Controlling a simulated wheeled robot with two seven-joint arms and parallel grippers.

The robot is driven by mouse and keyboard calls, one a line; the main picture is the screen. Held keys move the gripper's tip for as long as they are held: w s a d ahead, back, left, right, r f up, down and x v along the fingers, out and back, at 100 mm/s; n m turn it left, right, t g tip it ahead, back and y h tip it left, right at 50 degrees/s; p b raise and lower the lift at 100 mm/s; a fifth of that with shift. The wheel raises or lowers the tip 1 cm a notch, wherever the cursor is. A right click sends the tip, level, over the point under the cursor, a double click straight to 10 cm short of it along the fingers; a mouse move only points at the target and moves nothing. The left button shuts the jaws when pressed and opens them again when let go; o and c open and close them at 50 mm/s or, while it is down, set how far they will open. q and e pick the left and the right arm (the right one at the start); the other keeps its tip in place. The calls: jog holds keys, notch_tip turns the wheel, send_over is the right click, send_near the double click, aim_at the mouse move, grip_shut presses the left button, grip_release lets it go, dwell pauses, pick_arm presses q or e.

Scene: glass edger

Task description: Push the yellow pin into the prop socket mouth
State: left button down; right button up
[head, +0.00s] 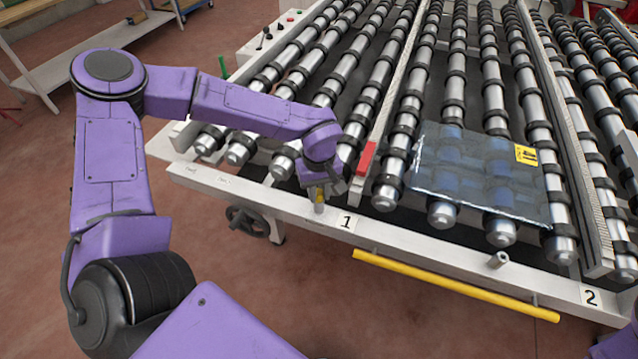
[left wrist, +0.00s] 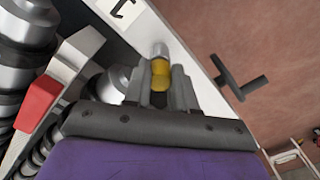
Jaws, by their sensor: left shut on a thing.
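My left gripper (head: 326,187) is over the white front rail, just left of the label "1". In the left wrist view its fingers (left wrist: 166,88) are shut on the yellow pin (left wrist: 161,72), which also shows as a small bit of yellow in the head view (head: 319,194). A short silver cylinder, which looks like the prop socket (left wrist: 160,49), lies in line with the pin at its far end. The two look touching or nearly so; I cannot tell how deep the pin sits. My right gripper is out of view.
A red block (head: 366,158) sits on a rail end close to the gripper. A glass sheet (head: 478,172) lies on the rollers. A second silver cylinder (head: 497,260) stands near label "2". A yellow bar (head: 455,285) runs along the front. A black handwheel (head: 247,222) is below the rail.

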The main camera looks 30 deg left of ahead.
pick_arm(q)
jog(key=shift+f, duration=0.2)
jog(key=c, duration=0.8)
grip_release()
jog(key=shift+c, duration=0.2)
jog(key=shift+r, duration=0.1)
notch_tip(320, 180, up, 10)
jog(key=b, duration=0.1)
jog(key=shift+r, duration=0.2)
